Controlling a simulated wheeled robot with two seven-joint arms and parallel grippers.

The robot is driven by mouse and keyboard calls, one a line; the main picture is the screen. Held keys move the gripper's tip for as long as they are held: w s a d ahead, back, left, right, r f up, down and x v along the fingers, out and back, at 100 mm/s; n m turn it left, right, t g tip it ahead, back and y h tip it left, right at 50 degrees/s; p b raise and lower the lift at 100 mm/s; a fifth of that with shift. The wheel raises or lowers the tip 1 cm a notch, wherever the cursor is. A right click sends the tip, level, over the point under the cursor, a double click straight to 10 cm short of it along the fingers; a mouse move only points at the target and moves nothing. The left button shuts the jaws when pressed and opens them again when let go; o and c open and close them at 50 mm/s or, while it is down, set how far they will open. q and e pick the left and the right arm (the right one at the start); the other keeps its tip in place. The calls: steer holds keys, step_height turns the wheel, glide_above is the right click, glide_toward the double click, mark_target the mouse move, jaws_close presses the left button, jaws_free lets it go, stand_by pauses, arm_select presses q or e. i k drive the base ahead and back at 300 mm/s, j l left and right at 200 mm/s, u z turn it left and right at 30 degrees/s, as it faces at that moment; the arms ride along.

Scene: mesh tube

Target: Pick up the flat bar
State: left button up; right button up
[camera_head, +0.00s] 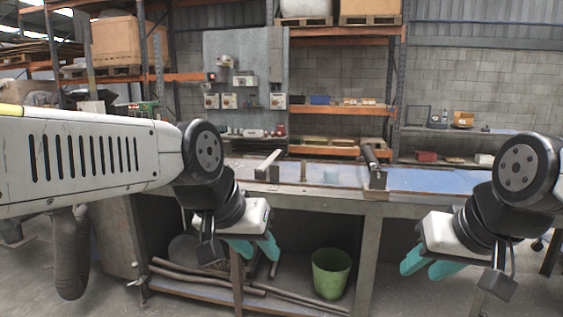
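A pale, narrow flat bar (268,161) lies on the workbench (330,196), left of centre, pointing away from me. Its near end is by a small dark block (274,174). My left gripper (256,252) has teal fingers and hangs in front of the bench, below and nearer than the bar. Its fingers are apart with nothing between them. My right gripper (427,270) is far to the right and low, away from the bar. Its teal fingers also look apart and empty.
On the bench are a thin upright piece (303,171), a pale teal cup-like object (331,175) and a dark tube (370,157) on a block (378,180). A green bucket (331,273) and long rods (205,281) are on the shelf below. The bench's right part looks clear.

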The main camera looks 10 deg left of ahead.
mark_target(265, 164)
steer(key=i+j+z, duration=0.25)
steer(key=i+j, duration=0.7)
steer(key=i, duration=0.35)
steer(key=i+j+z, duration=0.25)
steer(key=i+j, duration=0.95)
steer(key=i, duration=0.05)
